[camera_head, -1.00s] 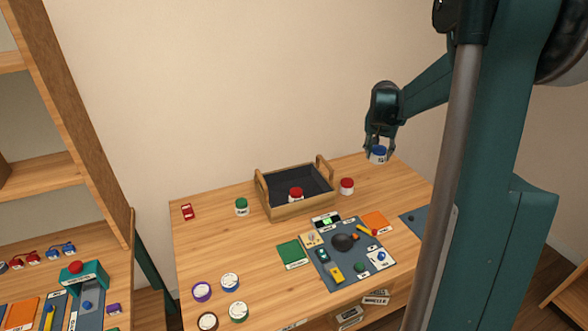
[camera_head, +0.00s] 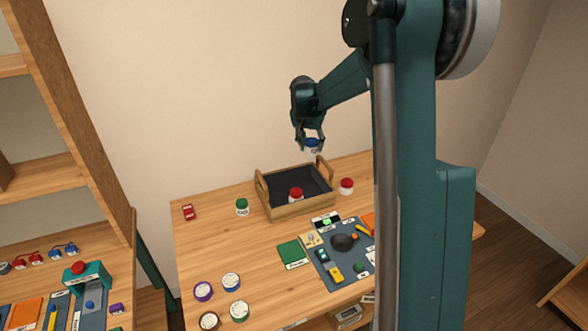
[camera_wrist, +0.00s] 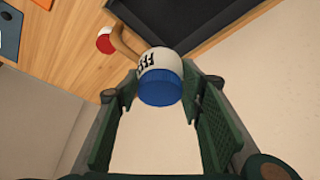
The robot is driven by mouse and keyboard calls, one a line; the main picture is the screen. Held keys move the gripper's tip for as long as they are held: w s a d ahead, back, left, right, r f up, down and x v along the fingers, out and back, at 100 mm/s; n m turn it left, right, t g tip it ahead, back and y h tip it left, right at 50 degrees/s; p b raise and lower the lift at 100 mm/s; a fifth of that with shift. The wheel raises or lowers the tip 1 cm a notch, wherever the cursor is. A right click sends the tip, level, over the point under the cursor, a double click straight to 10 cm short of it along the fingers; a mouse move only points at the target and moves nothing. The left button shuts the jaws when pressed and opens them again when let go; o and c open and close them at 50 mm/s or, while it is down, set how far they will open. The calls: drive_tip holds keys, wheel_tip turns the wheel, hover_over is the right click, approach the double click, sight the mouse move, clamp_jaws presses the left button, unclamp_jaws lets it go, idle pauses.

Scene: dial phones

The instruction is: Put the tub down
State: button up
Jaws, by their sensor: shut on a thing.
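The tub (camera_head: 312,147) is white with a blue lid and dark lettering. My gripper (camera_head: 311,141) is shut on it and holds it in the air, above the right back corner of the wooden tray. In the wrist view the tub (camera_wrist: 160,78) sits between the fingertips (camera_wrist: 158,85), its blue lid toward the camera. The tray (camera_head: 297,209) has a dark inside and two raised handles. A red-lidded tub (camera_head: 296,194) stands inside it.
Another red-lidded tub (camera_head: 346,186) stands right of the tray, and a green-lidded tub (camera_head: 242,207) to its left. A grey mat (camera_head: 326,256) with small items lies in front. Bare tabletop (camera_head: 215,250) lies at left.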

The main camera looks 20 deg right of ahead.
drive_tip(key=w+a, duration=0.2)
drive_tip(key=a, duration=0.2)
hover_over(302, 188)
drive_tip(key=s+a, duration=0.1)
wheel_tip(302, 188, down, 10)
drive_tip(key=shift+s+a+f, duration=0.15)
drive_tip(key=shift+f, duration=0.4)
drive_tip(key=shift+f, duration=3.15)
drive_tip(key=shift+b, duration=0.3)
drive_tip(key=shift+f, duration=1.85)
drive_tip(key=shift+f+b, duration=0.1)
drive_tip(key=shift+b, duration=0.2)
